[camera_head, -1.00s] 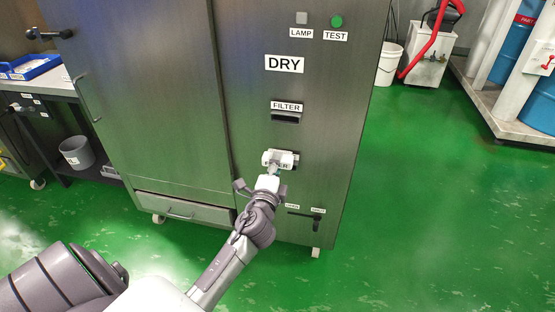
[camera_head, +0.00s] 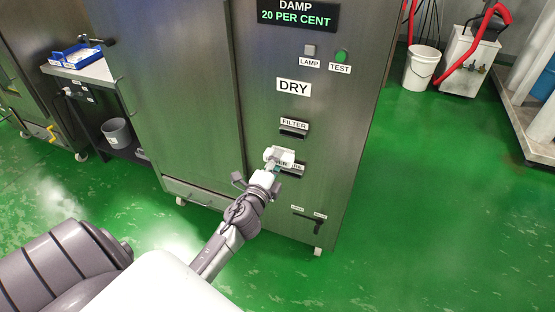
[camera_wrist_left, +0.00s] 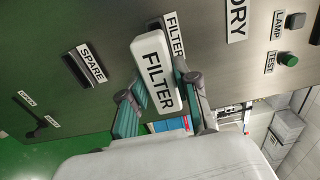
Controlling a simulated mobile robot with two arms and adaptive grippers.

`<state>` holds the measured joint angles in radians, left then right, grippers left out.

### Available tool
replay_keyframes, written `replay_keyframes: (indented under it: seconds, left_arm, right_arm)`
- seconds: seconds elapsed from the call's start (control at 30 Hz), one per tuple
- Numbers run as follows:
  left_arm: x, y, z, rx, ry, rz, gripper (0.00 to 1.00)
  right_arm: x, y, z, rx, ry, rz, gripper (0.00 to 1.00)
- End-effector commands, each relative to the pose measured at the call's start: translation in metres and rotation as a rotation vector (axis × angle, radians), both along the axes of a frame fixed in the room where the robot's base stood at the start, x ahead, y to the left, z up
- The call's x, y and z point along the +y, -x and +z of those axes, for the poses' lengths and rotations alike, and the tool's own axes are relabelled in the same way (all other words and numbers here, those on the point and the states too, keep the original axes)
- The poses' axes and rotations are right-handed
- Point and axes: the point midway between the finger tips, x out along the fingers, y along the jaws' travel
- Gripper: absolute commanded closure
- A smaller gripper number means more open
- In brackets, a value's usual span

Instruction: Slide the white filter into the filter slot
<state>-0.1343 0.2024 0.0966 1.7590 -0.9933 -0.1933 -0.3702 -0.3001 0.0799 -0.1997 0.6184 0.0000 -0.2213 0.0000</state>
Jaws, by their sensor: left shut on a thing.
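The white filter (camera_head: 280,156) is a block lettered FILTER, held in front of the grey cabinet's face. My left gripper (camera_head: 264,178) is shut on it; the wrist view shows the filter (camera_wrist_left: 155,68) between the two fingers (camera_wrist_left: 162,100). The filter slot (camera_head: 293,133) is a dark opening under the FILTER label, just above and right of the filter in the head view. In the wrist view the filter partly covers the slot and its label (camera_wrist_left: 174,38). The filter looks apart from the slot. My right gripper is not in view.
The SPARE slot (camera_wrist_left: 76,68) is below the filter slot; it is partly hidden in the head view. A lever (camera_head: 317,226) sits lower on the panel, a green TEST button (camera_head: 341,56) higher. A display (camera_head: 297,15) reads DAMP 20 PER CENT.

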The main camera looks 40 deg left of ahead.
Motion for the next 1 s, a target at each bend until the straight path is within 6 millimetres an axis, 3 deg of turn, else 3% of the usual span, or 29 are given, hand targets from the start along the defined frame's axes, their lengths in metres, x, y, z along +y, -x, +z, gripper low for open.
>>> replay_keyframes:
  seconds: [0.37, 1.0]
  left_arm:
    - [0.001, -0.003, 0.000, -0.002, -0.001, 0.000, 1.00]
    - [0.012, -0.052, 0.000, -0.001, -0.001, 0.000, 1.00]
  right_arm:
    - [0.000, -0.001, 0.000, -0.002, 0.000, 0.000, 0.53]
    - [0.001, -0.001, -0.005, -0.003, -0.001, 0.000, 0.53]
